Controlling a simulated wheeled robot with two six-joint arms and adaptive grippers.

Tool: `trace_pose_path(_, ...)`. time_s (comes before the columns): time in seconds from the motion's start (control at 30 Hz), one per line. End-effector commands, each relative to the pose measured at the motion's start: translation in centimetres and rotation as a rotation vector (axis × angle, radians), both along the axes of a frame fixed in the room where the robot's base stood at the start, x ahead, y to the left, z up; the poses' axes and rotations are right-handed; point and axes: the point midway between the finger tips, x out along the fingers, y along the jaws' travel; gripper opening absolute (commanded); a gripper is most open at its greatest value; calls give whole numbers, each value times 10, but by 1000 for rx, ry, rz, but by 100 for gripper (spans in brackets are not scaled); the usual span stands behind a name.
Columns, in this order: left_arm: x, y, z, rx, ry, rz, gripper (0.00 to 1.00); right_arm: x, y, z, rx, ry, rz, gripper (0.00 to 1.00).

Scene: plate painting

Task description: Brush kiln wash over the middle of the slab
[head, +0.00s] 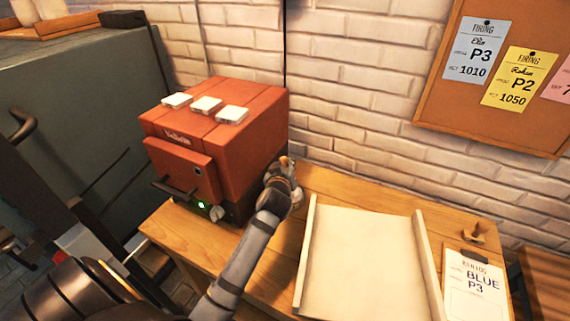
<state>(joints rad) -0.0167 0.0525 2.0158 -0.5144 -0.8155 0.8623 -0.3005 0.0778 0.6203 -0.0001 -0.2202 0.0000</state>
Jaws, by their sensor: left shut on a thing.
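The pale cream slab (362,262) lies flat on the wooden table, with a raised strip along its left side and another along its right. Its front end runs out of the picture. My left gripper (284,181) is beside the kiln's right side, behind and left of the slab and apart from it. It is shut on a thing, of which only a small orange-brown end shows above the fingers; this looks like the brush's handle. The bristles are hidden. No kiln wash pot is in clear view. My right gripper is out of view.
A red kiln (215,140) with white blocks on its lid stands left of the gripper. A clipboard (474,287) reading BLUE P3 lies right of the slab. A brick wall and a cork board (440,110) with firing cards are behind. Bare table (345,190) shows behind the slab.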

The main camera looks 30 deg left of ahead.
Motion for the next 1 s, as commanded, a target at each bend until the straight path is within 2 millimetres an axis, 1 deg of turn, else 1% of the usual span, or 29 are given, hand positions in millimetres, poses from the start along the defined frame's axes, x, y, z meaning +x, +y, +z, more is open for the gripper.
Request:
trace_pose_path(0.07, 0, 0, 3, -1, 3, 0, 0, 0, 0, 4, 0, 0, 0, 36)
trace_pose_path(0.73, 0, 0, 68, 1, 0, 0, 0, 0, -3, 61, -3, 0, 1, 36)
trace_pose_path(0.83, 0, 0, 72, 1, 0, 0, 0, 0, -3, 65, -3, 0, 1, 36)
trace_pose_path(1.0, 0, 0, 70, 1, 0, 0, 0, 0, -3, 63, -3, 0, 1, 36)
